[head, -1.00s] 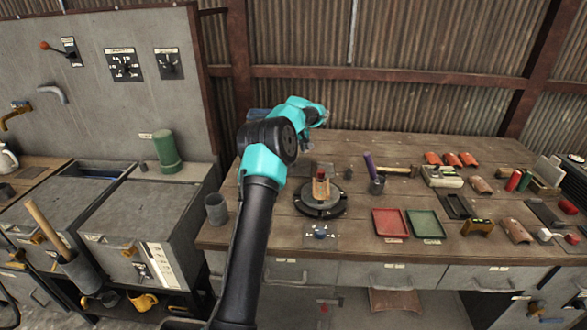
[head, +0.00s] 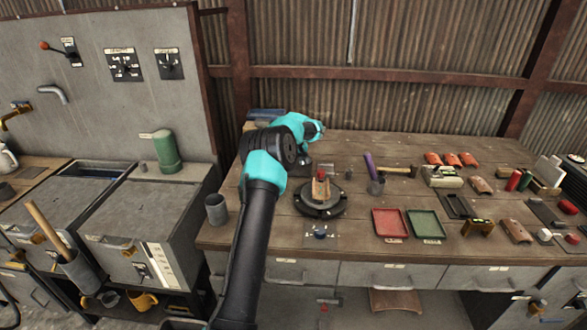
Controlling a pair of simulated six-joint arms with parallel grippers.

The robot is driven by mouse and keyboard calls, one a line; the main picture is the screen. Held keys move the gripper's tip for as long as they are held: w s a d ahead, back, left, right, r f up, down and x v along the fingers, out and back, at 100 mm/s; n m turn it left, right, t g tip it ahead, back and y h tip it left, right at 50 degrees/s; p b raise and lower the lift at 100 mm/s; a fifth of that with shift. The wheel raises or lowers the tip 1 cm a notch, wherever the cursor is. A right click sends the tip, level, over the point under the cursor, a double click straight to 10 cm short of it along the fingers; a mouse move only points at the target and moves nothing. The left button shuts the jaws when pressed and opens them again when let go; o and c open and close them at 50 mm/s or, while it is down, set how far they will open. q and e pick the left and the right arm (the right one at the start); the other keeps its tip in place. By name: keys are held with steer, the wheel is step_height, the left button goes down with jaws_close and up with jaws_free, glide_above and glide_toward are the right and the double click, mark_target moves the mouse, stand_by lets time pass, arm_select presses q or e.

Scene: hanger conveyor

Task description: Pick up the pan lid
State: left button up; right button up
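I cannot make out a pan lid for certain. A round dark disc (head: 336,210) sits on the wooden bench, with an upright tan piece topped in red (head: 321,185) standing on it. One arm of mine, which I take as the left, rises from the bottom left of centre and bends at its black and cyan elbow. Its cyan wrist is over the back left of the bench, behind the disc. My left gripper's fingers are hidden or too small to tell. My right gripper is out of view.
A grey cup (head: 216,209) stands at the bench's left end. A purple-handled tool in a holder (head: 376,186), a red tray (head: 390,223) and a green tray (head: 426,225) are right of the disc. Many small items crowd the right side.

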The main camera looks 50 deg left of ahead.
arm_select(q)
steer(key=shift+c, duration=0.3)
steer(key=c, duration=0.9)
steer(key=shift+r, duration=0.1)
step_height(320, 180, up, 10)
steer(key=shift+f, duration=0.1)
stand_by(0.3)
steer(key=shift+s, duration=0.1)
stand_by(0.4)
